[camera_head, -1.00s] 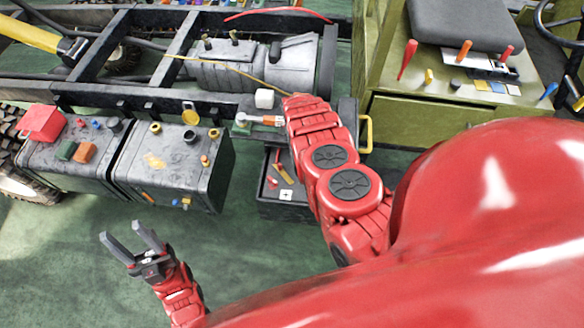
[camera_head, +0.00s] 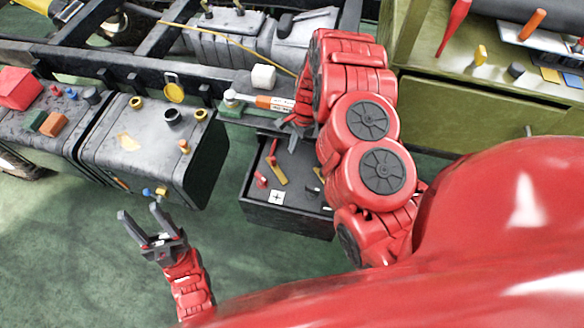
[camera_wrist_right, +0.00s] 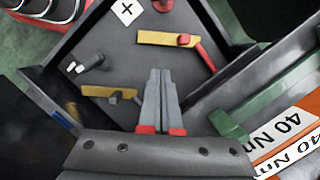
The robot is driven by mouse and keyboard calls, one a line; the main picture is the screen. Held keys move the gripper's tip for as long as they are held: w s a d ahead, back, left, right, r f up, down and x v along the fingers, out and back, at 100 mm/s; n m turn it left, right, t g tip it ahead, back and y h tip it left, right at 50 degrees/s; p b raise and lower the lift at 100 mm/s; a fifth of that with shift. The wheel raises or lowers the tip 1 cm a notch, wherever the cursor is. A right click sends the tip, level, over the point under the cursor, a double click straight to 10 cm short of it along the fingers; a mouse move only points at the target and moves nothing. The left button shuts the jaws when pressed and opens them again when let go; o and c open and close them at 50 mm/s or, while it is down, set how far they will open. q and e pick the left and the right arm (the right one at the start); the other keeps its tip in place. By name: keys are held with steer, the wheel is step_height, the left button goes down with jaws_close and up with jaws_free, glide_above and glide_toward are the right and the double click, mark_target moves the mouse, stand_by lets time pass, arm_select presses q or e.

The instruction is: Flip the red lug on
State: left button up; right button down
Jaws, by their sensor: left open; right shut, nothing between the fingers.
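A dark open box (camera_head: 285,214) holds a panel with levers and lugs. A small upright red lug (camera_head: 261,181) stands near the white plus mark; it shows at the top edge of the right wrist view (camera_wrist_right: 163,5). A yellow lever (camera_head: 278,174) has a red peg and a red arm at one end; it also shows in the right wrist view (camera_wrist_right: 160,38). Which red part is the task's lug, I cannot tell. My right gripper (camera_wrist_right: 160,75) is shut and empty above the panel, its fingertips short of the yellow lever. My left gripper (camera_head: 138,215) is open and empty over the floor.
An orange and white wrench (camera_head: 275,103), marked 40 Nm, lies on a green ledge (camera_wrist_right: 228,123) beside the box. A second yellow lever (camera_wrist_right: 108,92) with a dark peg sits near my right fingers. A grey tank (camera_head: 150,150) stands left of the box.

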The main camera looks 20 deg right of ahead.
mark_target(288, 166)
steer(key=x, duration=1)
steer(key=shift+f, duration=0.2)
stand_by(0.3)
stand_by(0.3)
